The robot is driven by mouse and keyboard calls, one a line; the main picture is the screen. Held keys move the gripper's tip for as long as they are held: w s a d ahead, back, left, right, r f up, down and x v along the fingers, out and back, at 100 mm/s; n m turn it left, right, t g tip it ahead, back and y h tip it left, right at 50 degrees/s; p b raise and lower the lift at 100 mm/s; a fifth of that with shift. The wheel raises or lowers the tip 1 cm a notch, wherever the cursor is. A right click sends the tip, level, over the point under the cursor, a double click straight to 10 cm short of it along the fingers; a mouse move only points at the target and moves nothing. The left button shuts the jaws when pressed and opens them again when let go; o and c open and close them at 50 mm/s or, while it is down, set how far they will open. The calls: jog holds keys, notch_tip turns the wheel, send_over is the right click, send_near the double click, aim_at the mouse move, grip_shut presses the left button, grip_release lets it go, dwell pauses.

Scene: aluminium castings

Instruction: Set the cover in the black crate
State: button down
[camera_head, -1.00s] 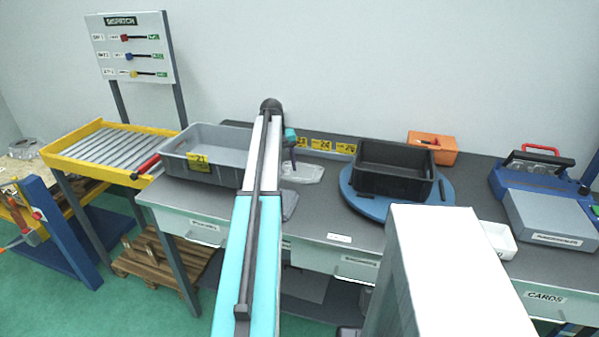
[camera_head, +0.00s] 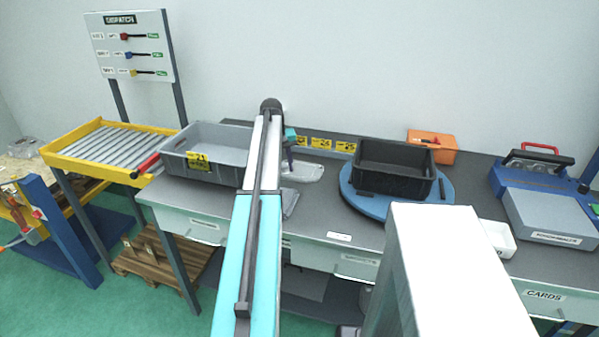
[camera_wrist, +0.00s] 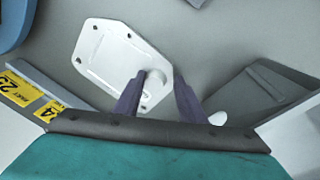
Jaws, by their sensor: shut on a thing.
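The cover is a pale, flat plate with cut corners, small holes and a round boss; it shows in the wrist view (camera_wrist: 108,62) and in the head view (camera_head: 305,172). My gripper (camera_wrist: 156,88) is shut on the cover's boss, one dark finger on each side. In the head view my gripper (camera_head: 289,160) is at the bench, left of the black crate, partly hidden behind my arm. Whether the cover clears the bench top is hard to tell. The black crate (camera_head: 392,184) stands open on a round blue turntable (camera_head: 447,193); its visible interior looks empty.
A grey crate (camera_head: 228,178) labelled 21 stands left of my arm. An orange box (camera_head: 440,155) is behind the turntable; a white tray (camera_head: 497,238) and a blue machine (camera_head: 545,205) are to the right. A grey ribbed piece (camera_wrist: 262,88) lies beside the cover.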

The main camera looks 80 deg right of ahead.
jog(key=shift+r, duration=0.15)
notch_tip(320, 180, up, 10)
jog(key=b, duration=0.1)
jog(key=shift+b, duration=0.35)
dwell(0.4)
dwell(0.5)
